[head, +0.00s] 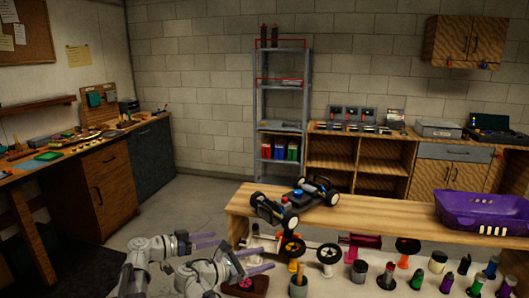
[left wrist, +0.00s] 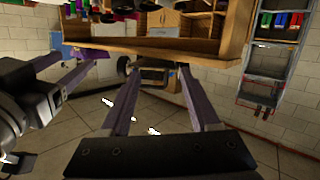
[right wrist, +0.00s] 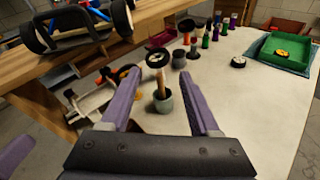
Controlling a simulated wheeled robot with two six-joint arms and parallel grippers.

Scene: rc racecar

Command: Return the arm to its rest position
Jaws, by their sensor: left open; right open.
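My left gripper (head: 214,240) is open and empty at the lower left of the head view. Its two purple fingers also show in the left wrist view (left wrist: 158,74), spread apart with nothing between them. My right gripper (head: 262,258) is open just right of the left one. In the right wrist view (right wrist: 158,76) its fingers are spread apart, with a grey pot and a wheel beyond their tips. The RC car (head: 298,203) stands on the wooden bench, beyond both grippers. Part of it shows at the top left of the right wrist view (right wrist: 78,25).
The wooden bench (head: 390,212) also bears a purple crate (head: 482,212) at right. Below it, the pale tabletop (right wrist: 235,115) holds a grey pot (right wrist: 164,100), a loose wheel (right wrist: 157,58), several bottles and a green tray (right wrist: 285,50). Open floor (head: 180,205) lies left of the bench.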

